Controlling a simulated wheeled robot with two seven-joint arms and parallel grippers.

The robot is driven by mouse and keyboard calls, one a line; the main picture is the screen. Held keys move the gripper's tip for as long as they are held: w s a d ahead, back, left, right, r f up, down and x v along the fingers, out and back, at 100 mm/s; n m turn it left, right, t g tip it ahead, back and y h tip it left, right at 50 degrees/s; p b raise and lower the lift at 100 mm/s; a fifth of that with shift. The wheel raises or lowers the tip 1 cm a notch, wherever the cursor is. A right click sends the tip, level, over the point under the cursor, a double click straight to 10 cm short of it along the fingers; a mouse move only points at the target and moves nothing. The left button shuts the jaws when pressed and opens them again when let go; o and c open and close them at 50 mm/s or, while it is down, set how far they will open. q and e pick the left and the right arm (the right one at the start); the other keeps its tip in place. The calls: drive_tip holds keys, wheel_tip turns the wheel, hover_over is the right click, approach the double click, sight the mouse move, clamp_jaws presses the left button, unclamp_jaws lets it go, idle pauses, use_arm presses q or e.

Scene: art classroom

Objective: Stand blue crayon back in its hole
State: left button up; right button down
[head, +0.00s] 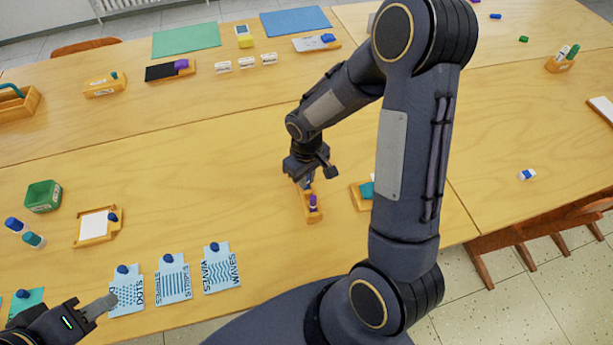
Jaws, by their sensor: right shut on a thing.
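The wooden crayon block (314,218) lies on the table near the middle of the head view. A purple crayon (313,202) stands in it. My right gripper (307,183) is over the far end of the block, pointing down. It is shut on the blue crayon (308,186), of which only a small part shows below the fingers. The fingers hide the hole there, so I cannot tell whether the crayon is inside it. My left gripper (105,304) is at the lower left, by the printed cards and away from the block. Its finger opening cannot be made out.
A wooden tray with a teal item (366,190) stands just right of the block, partly behind my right arm. Cards with blue knobs (173,283) lie at the front left. A green box (43,196) stands at the left. The table left of the block is clear.

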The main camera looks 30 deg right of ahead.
drive_tip(key=shift+f+b, duration=0.25)
drive_tip(key=shift+b, duration=0.05)
idle(0.4)
drive_tip(key=c, duration=1.3)
unclamp_jaws()
drive_tip(key=shift+o, duration=1.1)
drive_tip(key=shift+r+p, duration=2.1)
drive_tip(key=shift+r, duration=0.95)
